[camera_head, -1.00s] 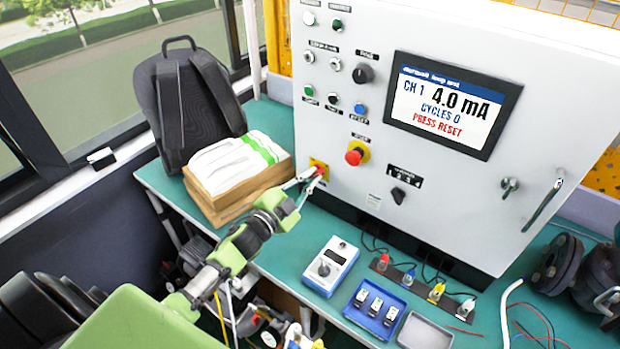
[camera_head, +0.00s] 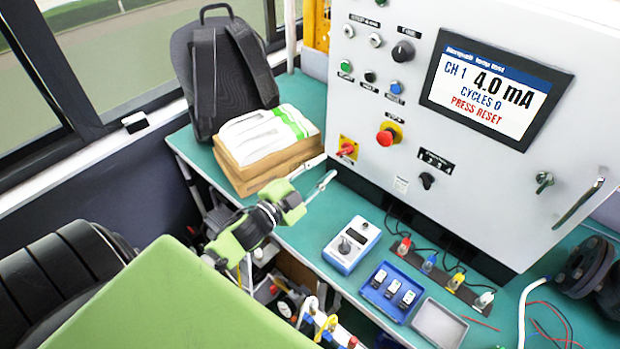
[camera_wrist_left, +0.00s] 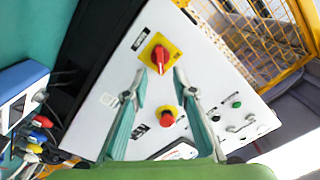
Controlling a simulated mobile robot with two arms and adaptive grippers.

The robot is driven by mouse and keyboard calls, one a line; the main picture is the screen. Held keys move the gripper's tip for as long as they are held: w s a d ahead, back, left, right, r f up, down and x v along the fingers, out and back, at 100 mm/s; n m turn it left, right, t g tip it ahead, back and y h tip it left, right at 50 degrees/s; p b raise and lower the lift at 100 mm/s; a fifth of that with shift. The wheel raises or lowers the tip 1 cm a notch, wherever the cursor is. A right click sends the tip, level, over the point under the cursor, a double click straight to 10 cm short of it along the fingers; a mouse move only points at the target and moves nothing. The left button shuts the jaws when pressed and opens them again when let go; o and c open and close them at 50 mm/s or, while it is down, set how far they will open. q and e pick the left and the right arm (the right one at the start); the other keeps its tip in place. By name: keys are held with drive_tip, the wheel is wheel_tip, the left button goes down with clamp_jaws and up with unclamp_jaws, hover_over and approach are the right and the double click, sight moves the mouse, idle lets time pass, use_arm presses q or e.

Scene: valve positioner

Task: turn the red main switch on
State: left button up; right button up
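The red main switch (camera_head: 346,149) sits on a yellow plate at the lower left of the white cabinet front. In the left wrist view the red switch handle (camera_wrist_left: 160,57) stands beyond the fingertips, roughly between them in the picture. My left gripper (camera_head: 322,169) is open and empty, with its fingers spread, a little below and in front of the switch in the head view. The two fingers also show apart in the left wrist view (camera_wrist_left: 159,80). A gap shows between the fingertips and the switch. My right gripper is not in view.
A red emergency button (camera_head: 385,137) on a yellow ring is right of the switch. A cardboard box (camera_head: 250,172) lies left of the gripper. The cabinet screen (camera_head: 492,84) reads "4.0 mA" and "PRESS RESET". A calibrator (camera_head: 350,245) stands on the green bench.

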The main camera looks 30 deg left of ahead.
use_arm(q)
drive_tip(key=s, duration=0.5)
drive_tip(key=shift+a, duration=0.35)
